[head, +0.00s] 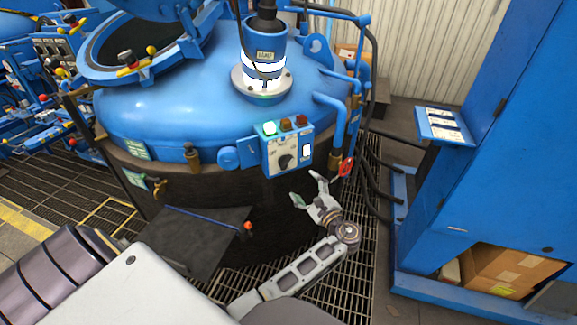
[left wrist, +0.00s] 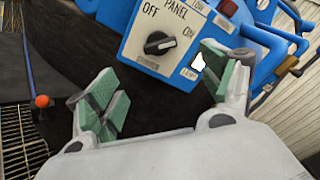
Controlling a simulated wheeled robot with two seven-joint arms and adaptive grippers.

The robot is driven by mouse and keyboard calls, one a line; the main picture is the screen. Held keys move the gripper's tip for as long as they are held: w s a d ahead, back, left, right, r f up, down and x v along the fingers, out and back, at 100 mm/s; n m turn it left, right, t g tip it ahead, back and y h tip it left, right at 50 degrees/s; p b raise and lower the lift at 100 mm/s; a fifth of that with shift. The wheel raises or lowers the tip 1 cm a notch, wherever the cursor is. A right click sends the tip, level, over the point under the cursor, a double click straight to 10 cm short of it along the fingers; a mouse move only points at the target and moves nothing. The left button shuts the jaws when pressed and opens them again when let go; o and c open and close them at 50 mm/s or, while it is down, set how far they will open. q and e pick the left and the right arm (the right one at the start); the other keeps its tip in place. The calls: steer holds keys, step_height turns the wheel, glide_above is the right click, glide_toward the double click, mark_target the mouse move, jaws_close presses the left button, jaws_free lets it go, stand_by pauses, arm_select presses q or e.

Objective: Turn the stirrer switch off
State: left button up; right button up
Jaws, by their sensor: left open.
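The stirrer switch is a black rotary knob (head: 287,160) on a small light control panel (head: 275,148) at the front of the blue furnace lid. In the left wrist view the knob (left wrist: 159,43) sits between the OFF mark at its upper left and the ON mark at its right. Its bar lies roughly sideways; I cannot tell for sure which mark it points to. My left gripper (head: 312,190) is open and empty, below and right of the panel. In the left wrist view its green-padded fingers (left wrist: 160,85) are apart, with the knob beyond them, untouched.
Blue pipes and a red valve handle (head: 346,166) stand right of the panel. A blue cabinet (head: 485,170) is at the right. A dark plate (head: 195,240) lies at the lower left.

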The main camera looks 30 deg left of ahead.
mark_target(288, 164)
arm_select(q)
steer(key=b+x, duration=0.3)
steer(key=x, duration=0.9)
steer(key=shift+f, duration=0.1)
steer(key=shift+w+a+b, duration=0.3)
steer(key=shift+a+b, duration=0.05)
steer(key=shift+a, duration=0.15)
steer(key=c, duration=1)
arm_select(e)
steer(key=w+a, duration=0.5)
steer(key=w, duration=0.3)
steer(key=shift+w+a+t, duration=0.15)
steer(key=shift+w+t, duration=0.2)
steer(key=shift+t, duration=0.05)
steer(key=shift+f, duration=0.1)
